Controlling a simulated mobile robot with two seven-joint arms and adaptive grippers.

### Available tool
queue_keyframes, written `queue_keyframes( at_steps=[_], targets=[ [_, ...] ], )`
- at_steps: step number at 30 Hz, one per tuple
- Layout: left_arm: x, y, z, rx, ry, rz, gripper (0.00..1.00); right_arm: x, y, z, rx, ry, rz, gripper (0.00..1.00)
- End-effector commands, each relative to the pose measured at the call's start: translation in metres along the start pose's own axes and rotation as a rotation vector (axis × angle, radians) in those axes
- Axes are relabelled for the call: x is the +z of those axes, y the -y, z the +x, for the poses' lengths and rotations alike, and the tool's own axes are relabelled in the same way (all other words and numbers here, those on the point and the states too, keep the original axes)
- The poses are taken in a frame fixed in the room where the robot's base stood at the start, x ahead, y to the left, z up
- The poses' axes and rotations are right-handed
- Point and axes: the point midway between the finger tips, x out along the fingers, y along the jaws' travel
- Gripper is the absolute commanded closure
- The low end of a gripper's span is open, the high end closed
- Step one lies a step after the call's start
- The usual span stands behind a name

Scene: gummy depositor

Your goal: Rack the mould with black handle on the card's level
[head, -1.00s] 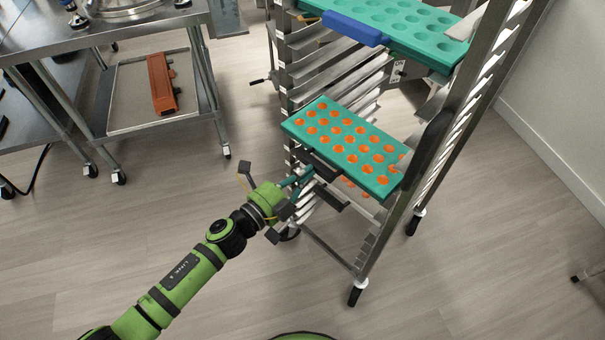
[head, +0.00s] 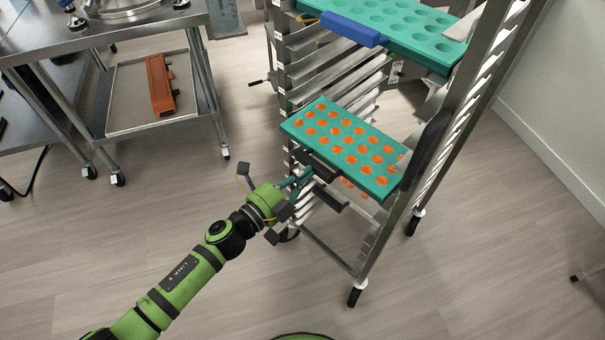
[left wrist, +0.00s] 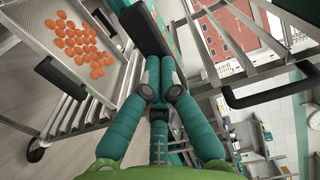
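The teal mould (head: 350,138) with orange-filled cavities is at the middle of the rack (head: 385,232), roughly level, its near edge out in front. Its black handle (head: 317,164) is on that near edge. My left gripper (head: 303,177) is at this handle. In the left wrist view its teal fingers (left wrist: 160,66) are close together at the lower end of the black handle (left wrist: 143,28) and appear shut on it. Whether the mould rests on the runners is hidden. I cannot make out the card clearly. My right gripper is not in view.
A teal mould (head: 400,25) with a blue handle (head: 352,29) sits higher in the rack. Below the held mould is a tray of orange pieces (left wrist: 75,45) with its own black handle (left wrist: 60,76). A steel table (head: 110,33) stands left, with clear floor between.

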Motion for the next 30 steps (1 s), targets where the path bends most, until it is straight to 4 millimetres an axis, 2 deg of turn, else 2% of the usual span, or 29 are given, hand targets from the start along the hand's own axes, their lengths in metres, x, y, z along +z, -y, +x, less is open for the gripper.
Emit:
queue_keyframes(
  at_steps=[30],
  targets=[
    [0.0, -0.001, 0.069, -0.001, 0.0, -0.001, 1.0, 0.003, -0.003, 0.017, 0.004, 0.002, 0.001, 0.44]
  ],
)
